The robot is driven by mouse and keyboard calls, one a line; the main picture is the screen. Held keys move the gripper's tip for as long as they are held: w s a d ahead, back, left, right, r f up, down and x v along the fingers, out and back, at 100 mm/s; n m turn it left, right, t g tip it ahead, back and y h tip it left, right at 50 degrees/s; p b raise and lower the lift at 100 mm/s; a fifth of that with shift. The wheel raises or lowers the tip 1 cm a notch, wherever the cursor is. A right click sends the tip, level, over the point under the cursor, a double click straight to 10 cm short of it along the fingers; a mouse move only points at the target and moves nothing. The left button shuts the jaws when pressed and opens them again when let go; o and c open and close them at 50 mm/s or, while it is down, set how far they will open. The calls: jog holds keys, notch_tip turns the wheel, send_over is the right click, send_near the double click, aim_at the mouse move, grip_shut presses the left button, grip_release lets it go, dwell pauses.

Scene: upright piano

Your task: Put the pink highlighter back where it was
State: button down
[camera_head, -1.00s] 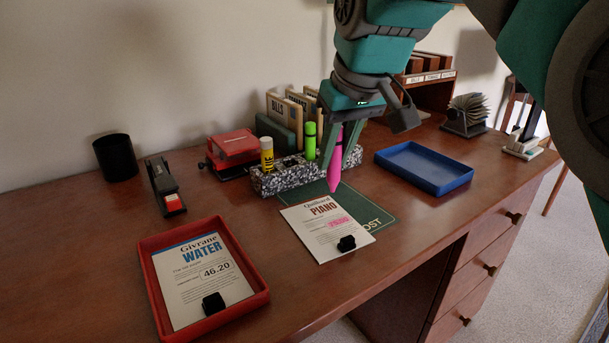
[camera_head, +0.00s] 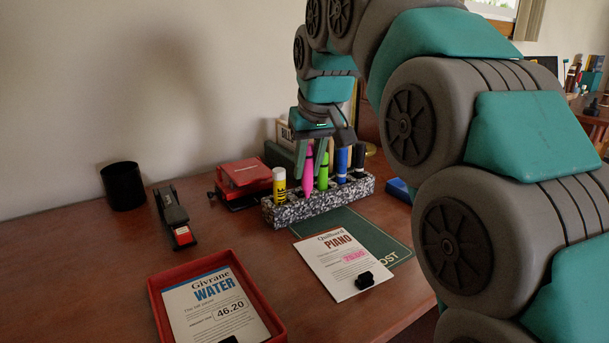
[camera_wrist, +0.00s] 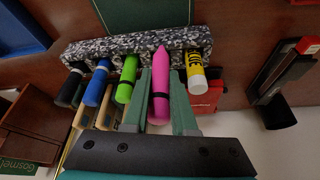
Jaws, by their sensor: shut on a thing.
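My gripper (camera_head: 309,166) is shut on the pink highlighter (camera_head: 307,178), which hangs roughly upright with its pointed end down. It is over the speckled pen holder (camera_head: 318,207), between the yellow glue stick (camera_head: 279,186) and the green highlighter (camera_head: 322,172). In the wrist view the pink highlighter (camera_wrist: 161,75) lies between my two fingers, and its whole tip shows against the holder (camera_wrist: 140,44). It looks above the holder's top rather than down in a slot, though the exact gap is unclear. The glue stick and green highlighter are close on either side.
Blue (camera_head: 341,165) and black (camera_head: 358,158) pens stand in the holder's right part. A red hole punch (camera_head: 243,180) and a stapler (camera_head: 173,214) are to the left. The piano bill (camera_head: 341,262) and red tray (camera_head: 157,312) lie in front. My arm hides the desk's right side.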

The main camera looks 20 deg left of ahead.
jog(key=shift+w+a+x, duration=0.1)
jog(key=shift+a+x, duration=0.05)
jog(key=shift+x, duration=0.95)
jog(key=shift+w+a+x, duration=0.15)
jog(key=shift+x, duration=1)
jog(key=c, duration=1)
grip_release()
jog(key=shift+r, duration=0.1)
jog(key=shift+r, duration=0.2)
jog(key=v, duration=1.1)
jog(key=shift+r, duration=0.35)
jog(key=shift+s, duration=0.1)
